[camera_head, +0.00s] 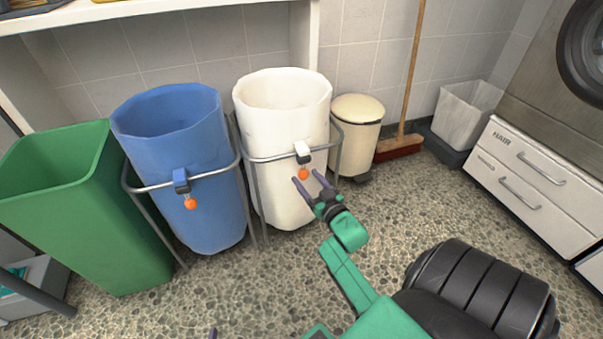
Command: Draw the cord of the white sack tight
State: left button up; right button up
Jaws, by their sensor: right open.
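The white sack (284,180) stands upright and open-mouthed in a grey metal hoop stand. My right gripper (307,178) is open in front of the sack. Its two purple fingers point at the orange ball, one on each side of it in the picture; I cannot tell whether they touch it. A small dark tip at the bottom edge (213,333) may be my left gripper; the rest is out of frame.
A blue sack (185,200) with its own cord lock and orange ball stands left of the white one. A green bin (85,230) is at far left. A cream pedal bin (356,140), broom (405,120) and drawers (530,185) are at right. The pebbled floor between is clear.

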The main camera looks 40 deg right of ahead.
jog(key=shift+w+d+b, duration=0.15)
jog(key=shift+w, duration=0.6)
jog(key=shift+w+d+b, duration=0.1)
jog(key=shift+w+b, duration=0.05)
jog(key=shift+w, duration=0.55)
grip_shut()
jog(key=shift+f, duration=0.1)
